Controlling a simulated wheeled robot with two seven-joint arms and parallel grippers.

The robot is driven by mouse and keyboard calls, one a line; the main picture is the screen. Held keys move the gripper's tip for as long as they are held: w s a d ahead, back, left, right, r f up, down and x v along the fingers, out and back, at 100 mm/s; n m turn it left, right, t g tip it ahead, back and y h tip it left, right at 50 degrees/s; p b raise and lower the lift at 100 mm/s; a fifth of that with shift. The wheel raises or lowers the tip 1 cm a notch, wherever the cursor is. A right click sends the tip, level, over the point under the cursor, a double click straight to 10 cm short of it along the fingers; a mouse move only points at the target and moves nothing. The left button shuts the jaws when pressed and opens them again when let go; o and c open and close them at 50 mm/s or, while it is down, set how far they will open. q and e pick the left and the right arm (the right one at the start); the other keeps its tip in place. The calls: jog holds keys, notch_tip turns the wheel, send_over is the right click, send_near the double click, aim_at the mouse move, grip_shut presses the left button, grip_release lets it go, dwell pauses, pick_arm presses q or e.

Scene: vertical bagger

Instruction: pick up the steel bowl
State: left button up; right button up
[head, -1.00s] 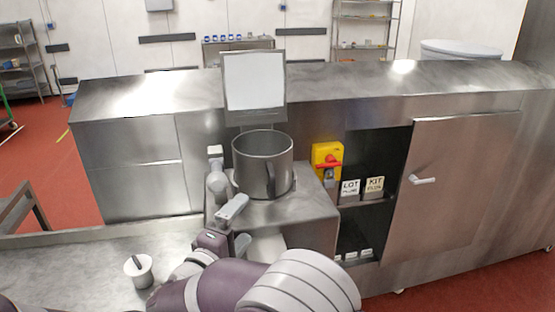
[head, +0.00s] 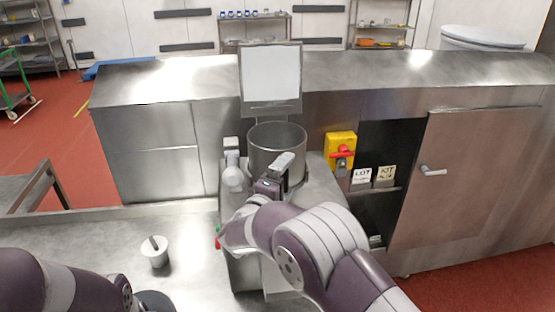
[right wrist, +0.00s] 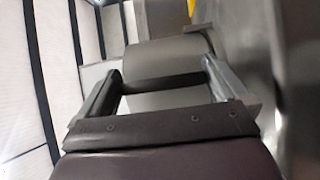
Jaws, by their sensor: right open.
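The steel bowl (head: 277,140) is a deep, round, shiny vessel standing upright on the steel ledge below a grey-framed white panel. My right gripper (head: 282,170) is at the bowl's near side in the head view and covers part of its lower front wall. I cannot tell whether it touches the bowl. My left gripper is out of view.
A yellow box with a red switch (head: 341,150) is right of the bowl. An open bay with LOT (head: 362,176) and KIT (head: 386,173) bins lies beyond it. A pale fixture (head: 232,172) stands left of the bowl.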

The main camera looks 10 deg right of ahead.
jog(key=shift+w+d+f, duration=0.1)
jog(key=c, duration=0.9)
jog(key=shift+r, duration=0.25)
